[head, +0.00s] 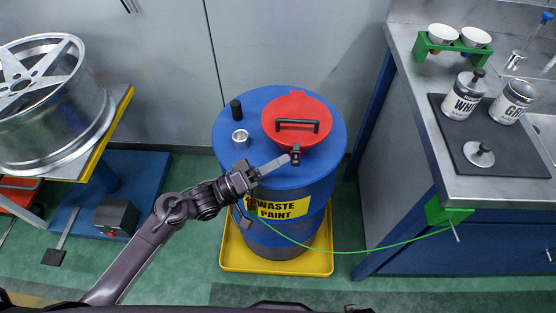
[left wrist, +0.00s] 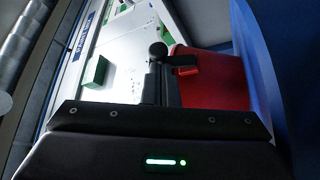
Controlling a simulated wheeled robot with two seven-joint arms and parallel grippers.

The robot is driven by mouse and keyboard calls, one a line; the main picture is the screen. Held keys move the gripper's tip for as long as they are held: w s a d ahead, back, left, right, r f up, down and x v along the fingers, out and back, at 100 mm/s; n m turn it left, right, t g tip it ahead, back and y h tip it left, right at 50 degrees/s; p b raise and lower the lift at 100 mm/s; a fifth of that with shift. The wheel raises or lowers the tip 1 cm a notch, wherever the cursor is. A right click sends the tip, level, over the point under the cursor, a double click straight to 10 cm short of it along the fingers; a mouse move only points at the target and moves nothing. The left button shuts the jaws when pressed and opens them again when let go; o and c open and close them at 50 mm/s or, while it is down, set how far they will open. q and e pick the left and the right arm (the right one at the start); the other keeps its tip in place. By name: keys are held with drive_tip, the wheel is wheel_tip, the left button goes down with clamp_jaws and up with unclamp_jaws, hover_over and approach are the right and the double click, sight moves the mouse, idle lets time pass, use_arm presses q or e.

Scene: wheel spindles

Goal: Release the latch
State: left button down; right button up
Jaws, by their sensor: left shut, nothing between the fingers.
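The blue drum (head: 325,165) marked "WASTE PAINT" has a red lid (head: 312,110) with a black handle on top. A small black latch (head: 296,155) sits at the lid's front edge. My left gripper (head: 283,161) is shut and empty, with its fingertips right at the latch from the left. I cannot tell whether they touch. In the left wrist view the red lid (left wrist: 220,82) fills the right of centre, with a black part beside the shut fingers. The lid looks closed. My right gripper is not in view.
A green wire runs from the drum to a green clamp (head: 445,212) on the bench. The drum stands in a yellow tray (head: 275,263). A wheel rim (head: 50,110) is at left.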

use_arm(q)
drive_tip(key=shift+s+f, duration=0.1)
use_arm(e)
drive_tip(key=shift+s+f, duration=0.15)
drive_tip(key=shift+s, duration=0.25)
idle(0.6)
